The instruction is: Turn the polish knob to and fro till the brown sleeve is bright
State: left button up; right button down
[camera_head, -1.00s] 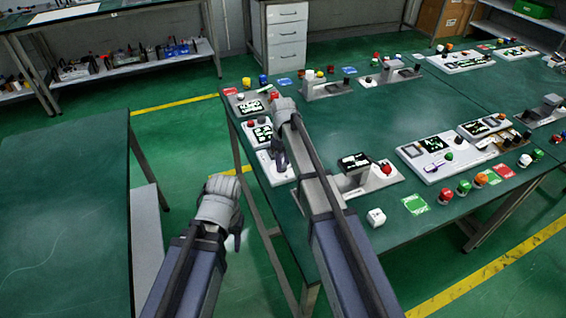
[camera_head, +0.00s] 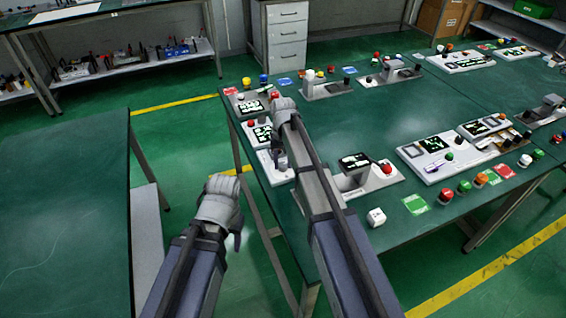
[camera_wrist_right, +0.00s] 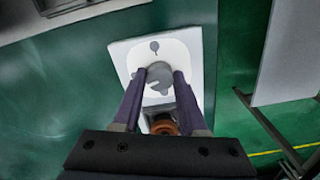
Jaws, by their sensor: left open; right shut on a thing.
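A white unit (camera_wrist_right: 188,45) with a round grey knob (camera_wrist_right: 160,76) lies on the green bench. My right gripper (camera_wrist_right: 158,84) has its two purple fingers shut on the knob's sides, seen from above in the right wrist view. A brown ring-shaped sleeve (camera_wrist_right: 163,127) sits nearer my wrist, between the fingers' bases, partly hidden; how bright it is I cannot tell. In the head view the right gripper (camera_head: 278,158) reaches down at the white unit (camera_head: 266,160) by the bench's left edge and hides the knob. My left gripper (camera_head: 238,240) is open and empty over the floor, away from the bench.
Another white and grey unit with a red button (camera_head: 386,167) stands right of my right arm. Several coloured knobs and panels stand along the bench (camera_head: 350,110). A second green table (camera_head: 60,200) is at left, with a floor gap between.

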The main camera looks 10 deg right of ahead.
aim_at(283, 165)
jog(key=shift+m, duration=1.6)
jog(key=shift+c, duration=2.2)
grip_release()
notch_tip(283, 165, up, 8)
jog(key=p, duration=0.8)
jog(key=shift+f, duration=0.1)
